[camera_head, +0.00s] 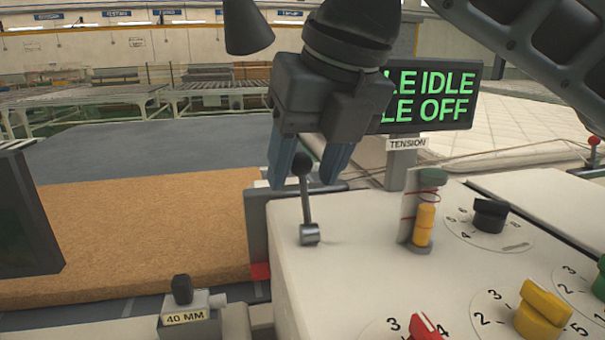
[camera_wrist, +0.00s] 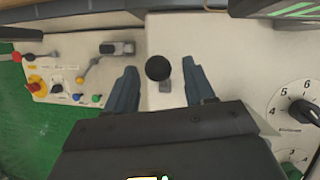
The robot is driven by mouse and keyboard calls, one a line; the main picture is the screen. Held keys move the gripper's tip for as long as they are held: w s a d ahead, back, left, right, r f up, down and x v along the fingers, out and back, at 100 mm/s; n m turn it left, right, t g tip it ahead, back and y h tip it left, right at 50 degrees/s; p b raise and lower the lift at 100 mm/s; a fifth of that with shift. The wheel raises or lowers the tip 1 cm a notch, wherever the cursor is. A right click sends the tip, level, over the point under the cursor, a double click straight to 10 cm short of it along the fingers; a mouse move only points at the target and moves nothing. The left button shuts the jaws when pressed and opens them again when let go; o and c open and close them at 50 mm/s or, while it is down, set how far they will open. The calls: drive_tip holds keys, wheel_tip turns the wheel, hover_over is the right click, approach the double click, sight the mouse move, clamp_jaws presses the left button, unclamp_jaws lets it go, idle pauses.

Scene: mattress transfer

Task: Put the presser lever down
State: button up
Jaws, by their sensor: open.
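The lever (camera_head: 307,205) is a dark rod with a black ball knob and a metal base on the pale console top (camera_head: 345,290). It stands close to upright. In the wrist view the black knob (camera_wrist: 158,68) sits between the two blue-grey fingers. My gripper (camera_head: 312,178) is open, with one finger on each side of the knob, pointing down. In the wrist view my gripper (camera_wrist: 160,85) shows a gap between each finger and the knob. No label naming this lever as the presser lever is readable.
A black knob dial (camera_head: 490,215), a yellow knob (camera_head: 542,308) and a red knob (camera_head: 426,328) are on the console. A yellow tension post (camera_head: 423,222) stands right of the lever. A display (camera_head: 430,97) reads IDLE and OFF. A 40 MM block (camera_head: 187,312) sits in front.

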drive_tip(key=shift+x, duration=1.05)
clamp_jaws()
